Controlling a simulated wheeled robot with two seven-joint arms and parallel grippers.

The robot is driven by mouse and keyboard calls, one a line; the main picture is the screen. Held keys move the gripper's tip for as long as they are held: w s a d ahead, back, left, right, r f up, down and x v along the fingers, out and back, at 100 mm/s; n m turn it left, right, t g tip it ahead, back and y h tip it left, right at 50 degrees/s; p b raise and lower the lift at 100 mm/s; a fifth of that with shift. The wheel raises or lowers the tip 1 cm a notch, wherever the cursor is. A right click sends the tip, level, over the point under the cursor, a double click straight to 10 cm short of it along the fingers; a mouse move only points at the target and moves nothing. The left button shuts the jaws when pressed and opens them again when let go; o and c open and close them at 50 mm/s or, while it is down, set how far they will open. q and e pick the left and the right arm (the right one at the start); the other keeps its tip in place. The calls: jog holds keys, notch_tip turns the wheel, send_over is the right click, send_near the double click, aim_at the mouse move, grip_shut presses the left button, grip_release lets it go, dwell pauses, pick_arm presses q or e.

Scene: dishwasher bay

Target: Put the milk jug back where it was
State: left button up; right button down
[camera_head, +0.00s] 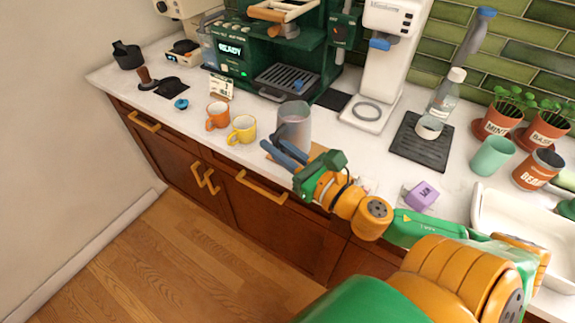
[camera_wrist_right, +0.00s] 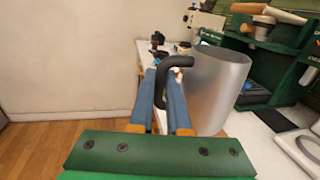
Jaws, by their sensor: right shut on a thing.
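The milk jug (camera_head: 294,121) is a grey metal cylinder near the counter's front edge, in front of the green coffee machine. It looks upright. In the right wrist view the jug (camera_wrist_right: 222,88) fills the right side, with its black handle (camera_wrist_right: 178,62) between the blue fingers. My right gripper (camera_head: 282,150) is shut on that handle, reaching in from the front right. A tan wooden mat (camera_head: 318,151) shows partly beneath the jug. I cannot tell whether the jug's base touches it. My left gripper is not in view.
An orange mug (camera_head: 217,116) and a yellow mug (camera_head: 242,130) stand left of the jug. The white grinder (camera_head: 389,60) stands behind right, with a dark mat and bottle (camera_head: 446,95) beyond. A purple box (camera_head: 422,195) lies right of my gripper.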

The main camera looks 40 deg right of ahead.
jog(key=w+d+f, duration=0.2)
jog(key=d, duration=0.1)
jog(key=shift+w, duration=0.4)
jog(key=d+f, duration=0.1)
jog(key=w+d+f+b, duration=0.1)
jog(key=f, duration=0.1)
jog(key=w+d+f+b, duration=0.1)
jog(key=f, duration=0.1)
jog(key=shift+w+d, duration=0.1)
jog(key=f, duration=0.3)
jog(key=shift+w+d+f+b, duration=0.2)
jog(key=shift+w+f+b, duration=0.1)
jog(key=shift+w+b, duration=0.1)
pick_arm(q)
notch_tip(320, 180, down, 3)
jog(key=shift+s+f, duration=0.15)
pick_arm(e)
jog(key=shift+s+a+r, duration=0.1)
jog(key=shift+s, duration=0.05)
jog(key=shift+s, duration=0.1)
jog(key=c, duration=0.9)
grip_release()
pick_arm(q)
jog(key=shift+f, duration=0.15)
pick_arm(e)
jog(key=shift+s, duration=0.1)
